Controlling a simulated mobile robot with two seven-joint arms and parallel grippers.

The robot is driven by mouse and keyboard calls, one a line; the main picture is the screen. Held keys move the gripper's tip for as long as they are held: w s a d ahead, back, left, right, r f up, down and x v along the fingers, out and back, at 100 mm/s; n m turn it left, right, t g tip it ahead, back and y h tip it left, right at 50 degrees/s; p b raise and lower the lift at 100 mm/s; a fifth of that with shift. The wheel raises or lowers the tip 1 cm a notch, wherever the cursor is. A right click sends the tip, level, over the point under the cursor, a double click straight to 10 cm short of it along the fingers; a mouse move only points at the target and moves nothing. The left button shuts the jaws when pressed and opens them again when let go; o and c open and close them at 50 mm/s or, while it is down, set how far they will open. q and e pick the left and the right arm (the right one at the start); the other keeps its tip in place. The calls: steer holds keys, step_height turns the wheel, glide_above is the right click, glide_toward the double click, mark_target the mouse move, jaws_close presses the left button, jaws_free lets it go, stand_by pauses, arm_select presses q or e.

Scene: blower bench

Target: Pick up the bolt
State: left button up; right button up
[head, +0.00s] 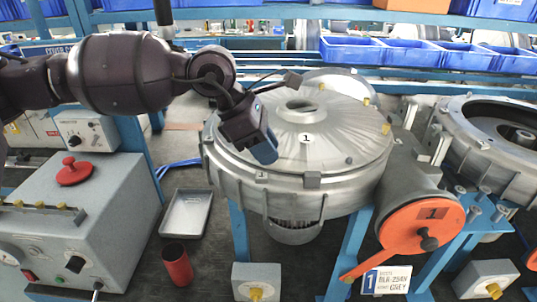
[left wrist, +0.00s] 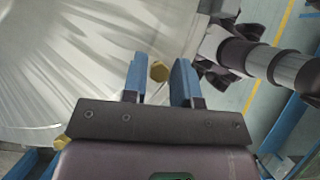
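My left gripper (head: 264,153) reaches over the near left part of a silver, round blower cover (head: 330,142) marked 1. In the left wrist view, its two blue fingers (left wrist: 159,83) are apart. A yellow hex bolt head (left wrist: 158,72) shows between them, with narrow gaps on both sides. The cover's pale ribbed surface (left wrist: 75,55) lies beyond. In the head view, the gripper hides this bolt. Other yellow bolts sit on the cover's rim, one at the right (head: 386,129). Another yellow bolt (left wrist: 61,142) shows at the lower left of the wrist view. My right gripper is not in view.
An orange disc with a handle (head: 425,224) is at the blower's right front. An open housing (head: 490,140) stands further right, beside several upright silver bolts (head: 475,203). A grey control box (head: 75,220), a metal tray (head: 187,213) and a red cup (head: 177,265) stand at the left.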

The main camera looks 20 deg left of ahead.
arm_select(q)
jaws_close()
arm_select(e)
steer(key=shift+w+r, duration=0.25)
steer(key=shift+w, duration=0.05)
arm_select(q)
steer(key=shift+w+r, duration=0.1)
steer(key=shift+r, duration=0.45)
step_height(320, 180, up, 19)
steer(key=b, duration=0.1)
steer(key=shift+f+b, duration=0.15)
steer(key=shift+b, duration=0.2)
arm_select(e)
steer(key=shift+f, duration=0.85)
